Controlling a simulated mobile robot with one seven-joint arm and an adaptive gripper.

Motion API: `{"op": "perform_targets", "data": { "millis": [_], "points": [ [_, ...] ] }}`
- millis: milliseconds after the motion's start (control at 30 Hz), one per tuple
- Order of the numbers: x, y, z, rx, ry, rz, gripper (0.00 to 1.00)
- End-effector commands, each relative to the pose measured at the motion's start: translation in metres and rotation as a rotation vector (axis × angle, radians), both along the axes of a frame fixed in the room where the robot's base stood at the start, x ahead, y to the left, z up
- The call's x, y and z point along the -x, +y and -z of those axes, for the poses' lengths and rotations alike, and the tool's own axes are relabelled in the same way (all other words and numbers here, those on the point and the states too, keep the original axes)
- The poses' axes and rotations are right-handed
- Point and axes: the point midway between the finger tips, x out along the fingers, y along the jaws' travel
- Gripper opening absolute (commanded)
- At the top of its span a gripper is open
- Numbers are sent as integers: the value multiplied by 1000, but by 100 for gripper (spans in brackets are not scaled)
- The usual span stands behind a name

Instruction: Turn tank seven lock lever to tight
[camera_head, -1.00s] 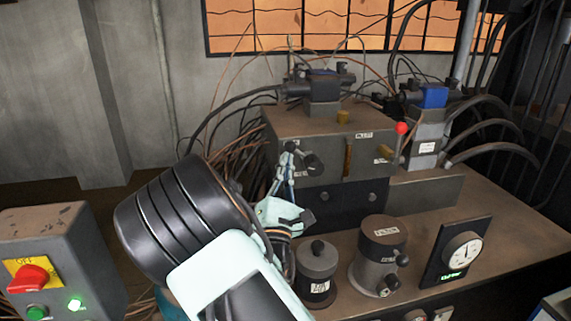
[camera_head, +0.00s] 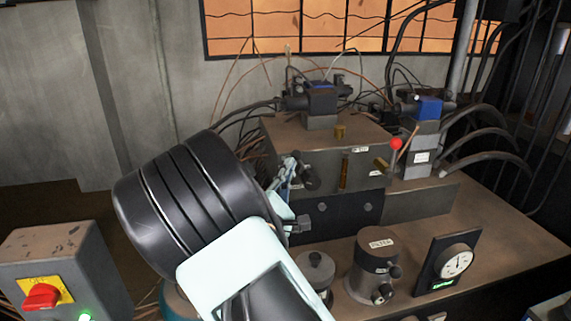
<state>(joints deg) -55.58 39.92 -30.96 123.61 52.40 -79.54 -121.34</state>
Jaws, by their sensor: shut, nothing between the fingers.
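A brown metal tank block (camera_head: 310,158) stands on the bench. Small white labels are on its front, too small to read, so I cannot tell which is tank seven. A black knobbed lever (camera_head: 309,178) is at the tank's front left, partly hidden by my gripper. My gripper (camera_head: 291,168) is shut and empty, right beside this black lever; I cannot tell whether they touch. Another lever with a red ball (camera_head: 396,143) sticks up at the tank's right end.
A filter canister (camera_head: 378,265), a smaller grey canister (camera_head: 315,273) and a dial gauge (camera_head: 457,263) stand in front on the bench (camera_head: 500,240). A control box (camera_head: 60,255) with a red switch (camera_head: 42,297) is at lower left. Hoses and wires crowd behind.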

Motion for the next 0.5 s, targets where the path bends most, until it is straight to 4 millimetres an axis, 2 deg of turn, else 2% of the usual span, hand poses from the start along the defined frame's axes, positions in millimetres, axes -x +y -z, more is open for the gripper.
{"op": "perform_targets", "data": {
  "millis": [33, 100, 500],
  "points": [
    [-1, -3, -11, -43, 8, 3, 0],
    [-1, -5, -14, -100, 18, 2, 0],
    [-4, -17, -21, -330, 66, 2, 0]
  ]
}}
